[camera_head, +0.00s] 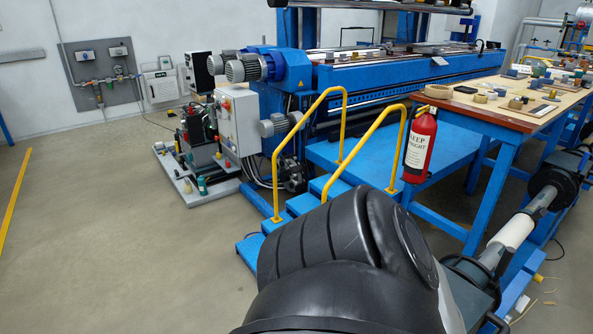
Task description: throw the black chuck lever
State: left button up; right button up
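I cannot make out the black chuck lever for certain. A winder shaft (536,209) runs along the lower right, with a black round part (553,190) at its far end and a white sleeve (511,232) on it. A dark housing (470,298) sits at its near end, partly hidden behind a large black and grey link of my own arm in the bottom middle. Neither of my grippers shows in this view.
A blue table (490,124) with small parts stands at the right, with a red fire extinguisher (419,146) at its corner. Blue steps (303,203) with yellow handrails (279,170) lead to a long blue machine (400,72). The floor at left is clear.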

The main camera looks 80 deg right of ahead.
aim_at(509, 252)
jog(key=z, duration=1.25)
jog(key=k, duration=1.1)
jog(key=z, duration=1.05)
jog(key=i, duration=0.4)
jog(key=z, duration=0.05)
